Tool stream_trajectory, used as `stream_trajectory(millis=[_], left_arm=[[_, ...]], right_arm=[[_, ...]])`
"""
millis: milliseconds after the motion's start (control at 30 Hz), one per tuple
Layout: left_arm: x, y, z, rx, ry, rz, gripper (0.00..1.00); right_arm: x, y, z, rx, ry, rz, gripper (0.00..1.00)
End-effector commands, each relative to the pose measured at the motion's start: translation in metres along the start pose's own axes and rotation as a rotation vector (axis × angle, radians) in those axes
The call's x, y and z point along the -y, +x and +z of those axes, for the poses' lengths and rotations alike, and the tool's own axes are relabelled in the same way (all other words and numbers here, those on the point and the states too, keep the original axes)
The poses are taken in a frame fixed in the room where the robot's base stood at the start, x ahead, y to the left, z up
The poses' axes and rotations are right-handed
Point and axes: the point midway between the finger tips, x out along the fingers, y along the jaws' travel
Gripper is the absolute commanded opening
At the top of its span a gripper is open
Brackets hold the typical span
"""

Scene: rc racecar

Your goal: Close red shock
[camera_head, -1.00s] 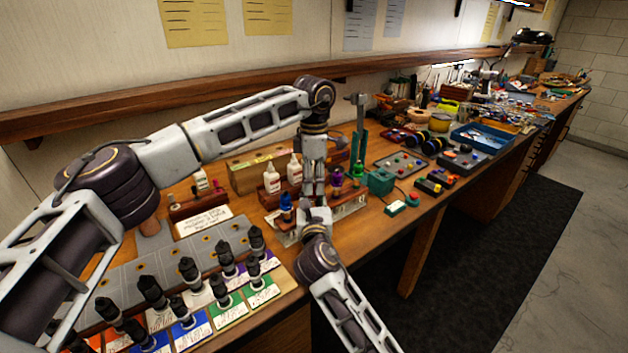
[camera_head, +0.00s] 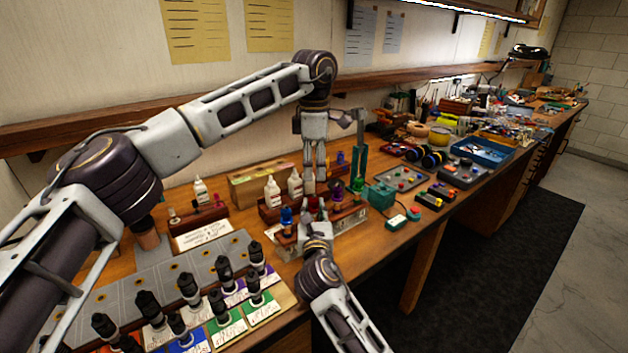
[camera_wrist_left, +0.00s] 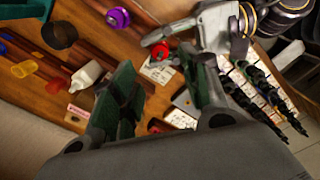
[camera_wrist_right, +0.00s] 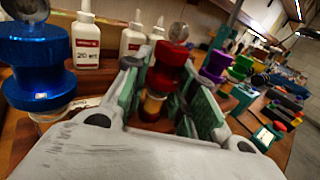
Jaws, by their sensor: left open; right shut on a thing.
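The red shock (camera_wrist_right: 168,75) stands upright between the fingers of my right gripper (camera_wrist_right: 160,100), which is shut on it. Its red top carries a round silvery end, and an amber part shows below. In the left wrist view the red top (camera_wrist_left: 160,50) appears from above beside the fingers of my right gripper. My left gripper (camera_head: 315,188) is open and empty, above my right gripper (camera_head: 315,222) in the head view. The left wrist view shows its green-padded fingers (camera_wrist_left: 160,88) spread apart, clear of the red shock.
A blue shock (camera_wrist_right: 38,65), a purple one (camera_wrist_right: 215,65) and a green one (camera_wrist_right: 240,68) stand in the same row. White glue bottles (camera_head: 273,192) stand behind. Black parts (camera_head: 188,288) stand on coloured cards at the front left. A green box (camera_head: 381,195) lies to the right.

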Motion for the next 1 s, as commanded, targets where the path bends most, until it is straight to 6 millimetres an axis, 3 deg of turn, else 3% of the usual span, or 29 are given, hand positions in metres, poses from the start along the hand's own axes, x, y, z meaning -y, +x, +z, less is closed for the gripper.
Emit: stream_trajectory(millis=[100, 300, 667, 700, 867, 1000], left_arm=[[0.000, -0.016, 0.001, 0.001, 0.000, 0.002, 0.45], [0.000, -0.031, 0.000, 0.001, 0.000, 0.001, 0.45], [0.000, -0.034, 0.000, 0.001, 0.001, 0.000, 0.45], [0.000, -0.034, 0.000, 0.001, 0.000, 0.000, 0.45], [0.000, -0.034, 0.000, 0.001, 0.000, 0.000, 0.45], [0.000, -0.034, 0.000, 0.001, 0.000, 0.000, 0.45]], right_arm=[[0.000, 0.000, 0.000, 0.000, 0.000, 0.000, 0.00], [0.000, 0.000, 0.000, 0.000, 0.000, 0.000, 0.00], [0.000, 0.000, 0.000, 0.000, 0.000, 0.000, 0.00], [0.000, 0.000, 0.000, 0.000, 0.000, 0.000, 0.28], [0.000, 0.000, 0.000, 0.000, 0.000, 0.000, 0.49], [0.000, 0.000, 0.000, 0.000, 0.000, 0.000, 0.51]])
